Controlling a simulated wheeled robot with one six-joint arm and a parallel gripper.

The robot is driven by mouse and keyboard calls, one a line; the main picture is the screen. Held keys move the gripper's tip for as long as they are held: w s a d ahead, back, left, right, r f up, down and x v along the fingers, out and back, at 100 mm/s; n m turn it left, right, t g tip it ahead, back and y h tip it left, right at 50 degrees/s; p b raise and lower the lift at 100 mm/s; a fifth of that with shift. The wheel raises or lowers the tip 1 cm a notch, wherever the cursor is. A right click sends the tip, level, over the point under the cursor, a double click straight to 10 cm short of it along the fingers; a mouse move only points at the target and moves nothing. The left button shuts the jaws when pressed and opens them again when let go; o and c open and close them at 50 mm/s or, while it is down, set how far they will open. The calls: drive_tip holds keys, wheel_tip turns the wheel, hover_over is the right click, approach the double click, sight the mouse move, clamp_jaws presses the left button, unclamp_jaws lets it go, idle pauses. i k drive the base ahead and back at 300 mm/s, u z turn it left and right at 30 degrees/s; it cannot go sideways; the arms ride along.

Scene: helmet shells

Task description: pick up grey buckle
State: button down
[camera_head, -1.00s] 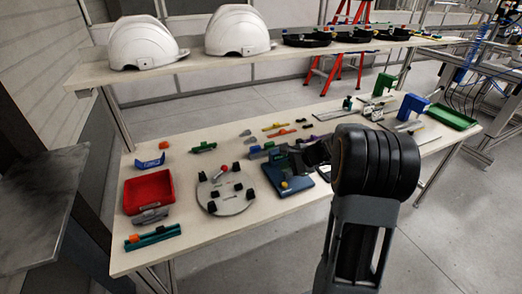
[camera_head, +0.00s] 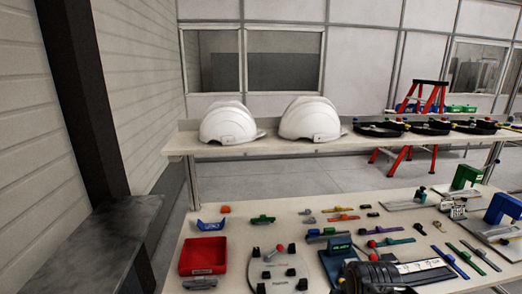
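Two small grey pieces lie flat on the workbench near its middle, one at the back (camera_head: 305,212) and one just in front of it (camera_head: 308,221). They look like grey buckles, but they are too small to make out in detail. A larger grey part (camera_head: 200,284) lies in front of the red bin. My dark ribbed arm shows at the bottom edge, right of centre, in front of the grey pieces and apart from them. My gripper's fingers cannot be made out there, so its opening is unclear.
The red bin (camera_head: 203,256) stands at the left, beside a round fixture plate (camera_head: 280,268). A blue-green fixture (camera_head: 340,256) stands close to my arm. Coloured strips and clips lie around the grey pieces. A shelf (camera_head: 350,142) with two white helmet shells (camera_head: 229,123) (camera_head: 310,119) runs behind.

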sight(346, 261)
drive_tip(key=z, duration=1.75)
drive_tip(key=i, duration=0.8)
drive_tip(key=u, duration=3.8)
